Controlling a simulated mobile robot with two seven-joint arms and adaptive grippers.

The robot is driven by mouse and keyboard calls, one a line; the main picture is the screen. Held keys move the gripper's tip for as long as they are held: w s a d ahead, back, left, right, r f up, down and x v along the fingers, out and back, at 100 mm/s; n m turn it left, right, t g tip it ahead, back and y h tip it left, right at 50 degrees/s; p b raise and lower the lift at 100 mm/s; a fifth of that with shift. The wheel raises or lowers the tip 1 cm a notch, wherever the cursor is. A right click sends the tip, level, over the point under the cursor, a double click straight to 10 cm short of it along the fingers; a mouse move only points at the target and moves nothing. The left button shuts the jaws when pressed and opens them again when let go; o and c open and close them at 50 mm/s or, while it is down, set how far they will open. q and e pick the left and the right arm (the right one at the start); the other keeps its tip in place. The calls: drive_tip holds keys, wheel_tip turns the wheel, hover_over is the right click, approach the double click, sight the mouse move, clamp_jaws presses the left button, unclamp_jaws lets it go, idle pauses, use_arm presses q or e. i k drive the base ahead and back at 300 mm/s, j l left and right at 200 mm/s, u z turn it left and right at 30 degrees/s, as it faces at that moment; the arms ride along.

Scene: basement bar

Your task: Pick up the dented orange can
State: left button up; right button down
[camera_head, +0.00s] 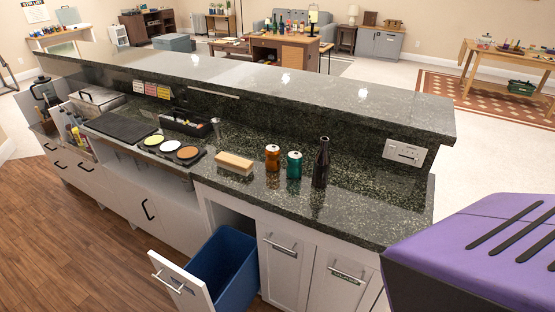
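An orange can (272,158) stands upright on the dark stone bar counter (375,205), near its front edge. Any dent is too small to make out. A teal can (294,166) stands close to its right, and a dark bottle (321,165) stands upright further right. A wooden block, perhaps a brush (235,165), lies just left of the orange can. Neither of my grippers is in view.
A raised stone ledge (300,90) runs behind the counter. A tray with coloured discs (171,150) and a black caddy (188,122) lie further left. Below, a pulled-out bin drawer holds a blue bin (228,270). The counter right of the bottle is clear.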

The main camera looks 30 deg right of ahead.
sight(272, 151)
drive_tip(key=z, duration=1.15)
